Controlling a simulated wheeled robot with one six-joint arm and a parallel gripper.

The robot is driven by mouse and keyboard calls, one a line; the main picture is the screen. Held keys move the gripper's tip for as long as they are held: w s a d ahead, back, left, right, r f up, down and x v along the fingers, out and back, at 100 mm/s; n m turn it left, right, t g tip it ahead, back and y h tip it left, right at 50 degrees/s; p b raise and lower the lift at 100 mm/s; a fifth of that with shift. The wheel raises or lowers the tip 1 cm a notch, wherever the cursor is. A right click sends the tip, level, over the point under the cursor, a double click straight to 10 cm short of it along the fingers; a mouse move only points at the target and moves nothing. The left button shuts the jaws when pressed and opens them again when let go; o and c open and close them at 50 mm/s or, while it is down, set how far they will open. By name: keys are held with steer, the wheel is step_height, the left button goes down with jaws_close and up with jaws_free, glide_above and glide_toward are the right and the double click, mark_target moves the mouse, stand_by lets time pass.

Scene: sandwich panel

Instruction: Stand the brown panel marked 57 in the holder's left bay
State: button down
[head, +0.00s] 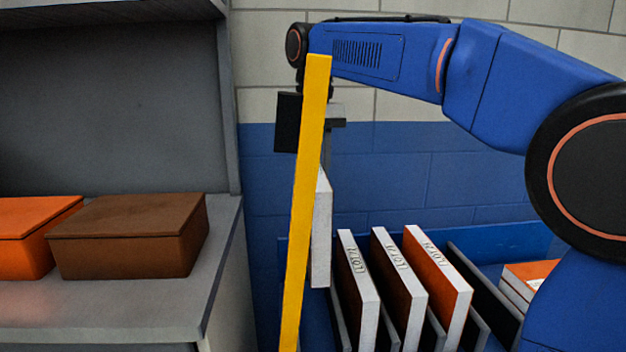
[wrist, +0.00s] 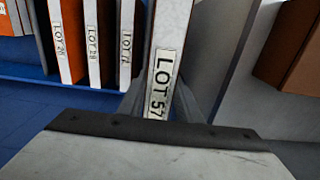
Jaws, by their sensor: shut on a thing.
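My gripper (head: 327,160) points down beneath the arm and is shut on a panel (head: 322,235), which hangs upright. In the head view I see its white edge; part of it is behind a yellow upright. In the wrist view the panel (wrist: 172,35) sits between the two fingers (wrist: 160,108), its white edge labelled LOT 57. Its brown face is not clearly visible. A rack with grey dividers (head: 437,330) stands just right of the held panel, lower in the head view. I cannot tell which part is the holder's left bay.
Two brown panels (head: 362,300) (head: 405,290) and an orange one (head: 440,285) stand in the rack. A yellow upright (head: 303,200) crosses in front of my gripper. A grey shelf (head: 120,318) at left carries a brown box (head: 130,240) and an orange box (head: 25,245).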

steer(key=shift+r, duration=3.3)
